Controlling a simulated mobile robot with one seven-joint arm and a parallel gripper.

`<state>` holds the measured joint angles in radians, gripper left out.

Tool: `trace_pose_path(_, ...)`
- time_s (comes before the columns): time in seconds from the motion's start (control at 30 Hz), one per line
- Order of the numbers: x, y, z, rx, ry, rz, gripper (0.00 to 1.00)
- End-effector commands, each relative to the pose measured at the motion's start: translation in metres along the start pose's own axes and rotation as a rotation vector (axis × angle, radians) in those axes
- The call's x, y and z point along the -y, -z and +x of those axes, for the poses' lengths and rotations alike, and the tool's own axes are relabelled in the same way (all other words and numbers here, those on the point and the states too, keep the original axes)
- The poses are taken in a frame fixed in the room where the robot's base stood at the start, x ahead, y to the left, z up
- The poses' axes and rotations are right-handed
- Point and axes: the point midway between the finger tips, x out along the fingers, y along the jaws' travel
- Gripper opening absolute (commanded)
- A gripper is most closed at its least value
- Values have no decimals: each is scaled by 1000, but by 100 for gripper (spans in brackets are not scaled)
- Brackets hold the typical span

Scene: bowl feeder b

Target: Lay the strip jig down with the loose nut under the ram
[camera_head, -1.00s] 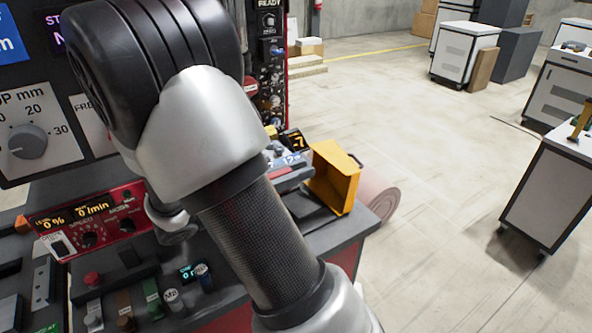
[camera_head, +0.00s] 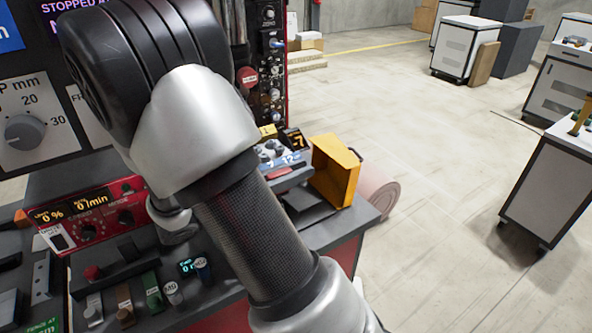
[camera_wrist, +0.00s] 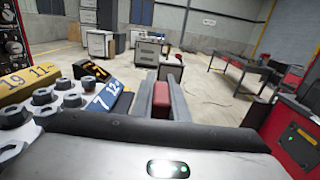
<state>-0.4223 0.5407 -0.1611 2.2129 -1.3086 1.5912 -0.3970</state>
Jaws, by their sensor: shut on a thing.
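My gripper (camera_wrist: 161,97) is shut on a small red piece (camera_wrist: 160,101), seen end-on between its two dark fingers. I cannot tell whether this is part of the strip jig; no strip shows clearly. In the wrist view, several grey hex nuts (camera_wrist: 43,97) sit to the left of my gripper, by a yellow label marked 19 and 11 and a blue label marked 7 and 12. I cannot tell which nut is loose. In the head view, my arm hides the gripper and much of the machine. The ram is not clearly seen.
An open orange bin (camera_head: 335,170) stands on the right end of the bench, beside a small amber display (camera_head: 293,139). A red control box (camera_head: 88,215) and several buttons are at the left. Open floor lies to the right, with white cabinets (camera_head: 550,190) beyond.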

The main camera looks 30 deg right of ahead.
Motion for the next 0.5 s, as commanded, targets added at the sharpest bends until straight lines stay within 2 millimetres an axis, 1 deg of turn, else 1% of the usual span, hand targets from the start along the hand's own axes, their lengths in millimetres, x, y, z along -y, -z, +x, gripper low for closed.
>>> trace_pose_path(0.1, 0, 2, 0, 1, 0, 3, 0)
trace_pose_path(0.13, 0, 2, 0, 1, 0, 3, 16)
trace_pose_path(0.2, 0, 2, 0, 1, 0, 3, 27)
trace_pose_path(0.27, 0, 2, 0, 1, 0, 3, 36)
trace_pose_path(0.5, 0, 3, 0, -1, 0, -2, 36)
